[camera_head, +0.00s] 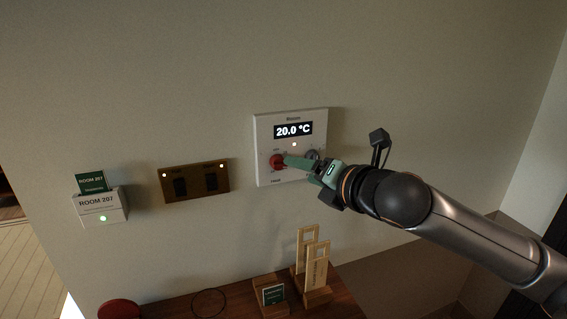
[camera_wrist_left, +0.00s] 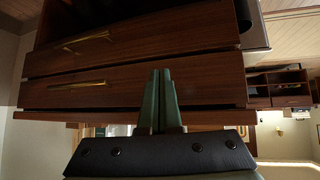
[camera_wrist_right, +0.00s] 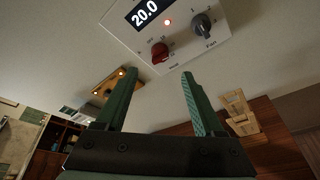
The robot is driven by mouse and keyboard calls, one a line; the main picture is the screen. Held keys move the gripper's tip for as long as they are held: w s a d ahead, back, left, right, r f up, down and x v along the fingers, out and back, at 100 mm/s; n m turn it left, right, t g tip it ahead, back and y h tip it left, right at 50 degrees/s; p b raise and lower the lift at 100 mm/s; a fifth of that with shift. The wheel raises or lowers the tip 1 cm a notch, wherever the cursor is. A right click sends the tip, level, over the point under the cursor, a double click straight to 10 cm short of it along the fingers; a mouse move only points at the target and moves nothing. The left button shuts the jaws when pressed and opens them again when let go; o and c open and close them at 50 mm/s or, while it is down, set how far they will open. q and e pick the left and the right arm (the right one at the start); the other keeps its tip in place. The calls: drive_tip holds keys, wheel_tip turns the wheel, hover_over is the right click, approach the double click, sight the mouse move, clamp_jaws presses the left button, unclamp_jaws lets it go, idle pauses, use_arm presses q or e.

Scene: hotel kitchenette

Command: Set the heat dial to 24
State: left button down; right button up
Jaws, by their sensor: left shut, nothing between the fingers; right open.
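The white thermostat panel (camera_head: 264,125) is on the wall and its display (camera_head: 293,130) reads 20.0 °C. The red heat dial (camera_head: 277,162) is at its lower left; it also shows in the right wrist view (camera_wrist_right: 160,53). The grey fan dial (camera_head: 312,154) is at its lower right, partly behind my gripper; it is clear in the right wrist view (camera_wrist_right: 202,26). My right gripper (camera_head: 290,164) is open, its fingers close to the red dial in the head view. In the right wrist view the dial lies beyond the fingertips, not between them. My left gripper (camera_wrist_left: 160,72) is shut and empty, before wooden drawers.
A brass switch plate (camera_head: 194,182) with two dark switches and a white ROOM 207 card holder (camera_head: 101,206) are on the wall to the left. Below, a wooden top (camera_head: 233,304) carries wooden stands (camera_head: 317,270). The wall above the panel is bare.

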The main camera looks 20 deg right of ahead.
sight(281, 164)
drive_tip(key=p+x, duration=0.1)
drive_tip(key=x, duration=0.7)
drive_tip(key=shift+w+f, duration=0.1)
drive_tip(key=shift+w, duration=0.2)
clamp_jaws()
